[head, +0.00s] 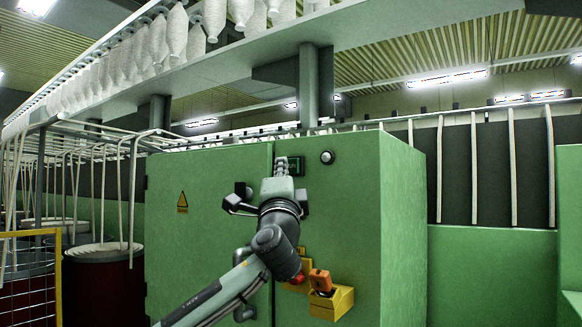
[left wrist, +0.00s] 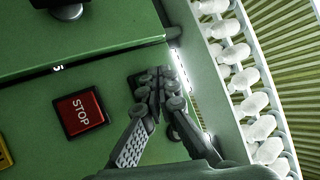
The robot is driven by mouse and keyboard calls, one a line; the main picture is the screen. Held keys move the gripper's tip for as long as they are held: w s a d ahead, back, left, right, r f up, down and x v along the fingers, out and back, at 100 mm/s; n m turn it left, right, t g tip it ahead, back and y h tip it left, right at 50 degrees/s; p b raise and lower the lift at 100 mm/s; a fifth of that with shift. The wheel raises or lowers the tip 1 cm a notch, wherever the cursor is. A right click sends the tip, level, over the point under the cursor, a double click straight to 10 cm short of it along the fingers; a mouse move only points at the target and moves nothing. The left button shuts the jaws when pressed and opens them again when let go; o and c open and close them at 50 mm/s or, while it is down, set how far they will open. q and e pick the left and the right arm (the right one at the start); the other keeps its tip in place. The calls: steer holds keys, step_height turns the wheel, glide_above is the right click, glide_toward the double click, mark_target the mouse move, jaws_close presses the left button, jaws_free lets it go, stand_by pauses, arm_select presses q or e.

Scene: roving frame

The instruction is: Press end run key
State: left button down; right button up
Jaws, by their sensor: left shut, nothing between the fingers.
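My left gripper (head: 283,165) is at the upper front of the green cabinet (head: 345,220), its fingers together and empty. In the left wrist view the fingertips (left wrist: 153,95) are over a dark square key (left wrist: 137,82) on the green face. The fingers hide most of this key, and I cannot read a label on it or tell whether they touch it. A red square button marked STOP (left wrist: 82,112) sits to its left in that view. A dark edge of the panel piece (head: 302,167) shows beside the gripper in the head view. My right gripper is not in view.
A round pale knob (head: 327,157) is right of the gripper. A yellow box with an orange top (head: 330,302) juts out low on the cabinet. A yellow warning triangle (head: 182,202) is at left. White bobbins (head: 155,42) hang from the rail above.

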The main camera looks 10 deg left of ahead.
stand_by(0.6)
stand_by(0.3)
arm_select(q)
steer(key=shift+w, duration=0.1)
steer(key=shift+w+d, duration=0.15)
steer(key=shift+w, duration=0.15)
steer(key=shift+w, duration=0.25)
stand_by(0.5)
steer(key=shift+w+d, duration=0.1)
steer(key=shift+w, duration=0.05)
stand_by(0.5)
steer(key=s+a, duration=0.2)
steer(key=s, duration=0.4)
steer(key=shift+s+b, duration=0.15)
steer(key=shift+b, duration=0.3)
stand_by(0.3)
